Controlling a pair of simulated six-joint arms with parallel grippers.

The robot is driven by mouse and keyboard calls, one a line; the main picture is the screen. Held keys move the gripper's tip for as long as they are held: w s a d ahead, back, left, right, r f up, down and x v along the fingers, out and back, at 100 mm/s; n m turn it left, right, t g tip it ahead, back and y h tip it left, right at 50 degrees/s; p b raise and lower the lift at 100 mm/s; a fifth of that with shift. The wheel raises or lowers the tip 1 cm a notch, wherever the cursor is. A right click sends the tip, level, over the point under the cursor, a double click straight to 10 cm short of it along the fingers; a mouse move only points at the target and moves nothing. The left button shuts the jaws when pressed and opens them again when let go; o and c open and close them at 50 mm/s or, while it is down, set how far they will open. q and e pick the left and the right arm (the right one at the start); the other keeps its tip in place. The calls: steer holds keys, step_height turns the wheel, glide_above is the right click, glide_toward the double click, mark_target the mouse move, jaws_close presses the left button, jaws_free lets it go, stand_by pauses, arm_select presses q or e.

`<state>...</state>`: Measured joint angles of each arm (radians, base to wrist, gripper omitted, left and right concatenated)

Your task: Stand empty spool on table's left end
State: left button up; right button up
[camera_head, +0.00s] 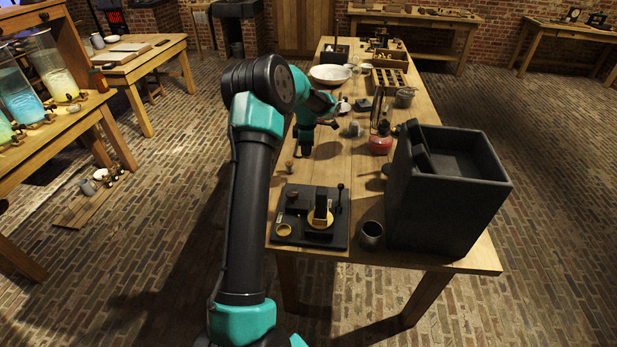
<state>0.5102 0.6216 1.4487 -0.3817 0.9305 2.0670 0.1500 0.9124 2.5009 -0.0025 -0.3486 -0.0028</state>
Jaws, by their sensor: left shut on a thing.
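My left arm comes in from the bottom and bends over the left edge of the long wooden table (345,185). My left gripper (306,153) is low over the table's left side, beyond the black board. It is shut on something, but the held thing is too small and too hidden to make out. A small brown, knob-topped thing (290,167) stands just left of the gripper; I cannot tell whether it is the empty spool or whether the gripper touches it. My right gripper is not in view.
A black board with brass parts (335,233), a grey cup (370,235) and a large dark box (452,200) fill the near end. A red-based item (380,143), a white bowl (331,74) and a slotted wooden rack (388,80) stand farther back. Some bare wood shows mid-table.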

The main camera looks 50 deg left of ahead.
arm_select(q)
steer(key=shift+f, duration=3.15)
steer(key=shift+f, duration=1.85)
steer(key=shift+f, duration=0.15)
steer(key=o, duration=0.9)
step_height(320, 180, up, 12)
steer(key=shift+r, duration=0.15)
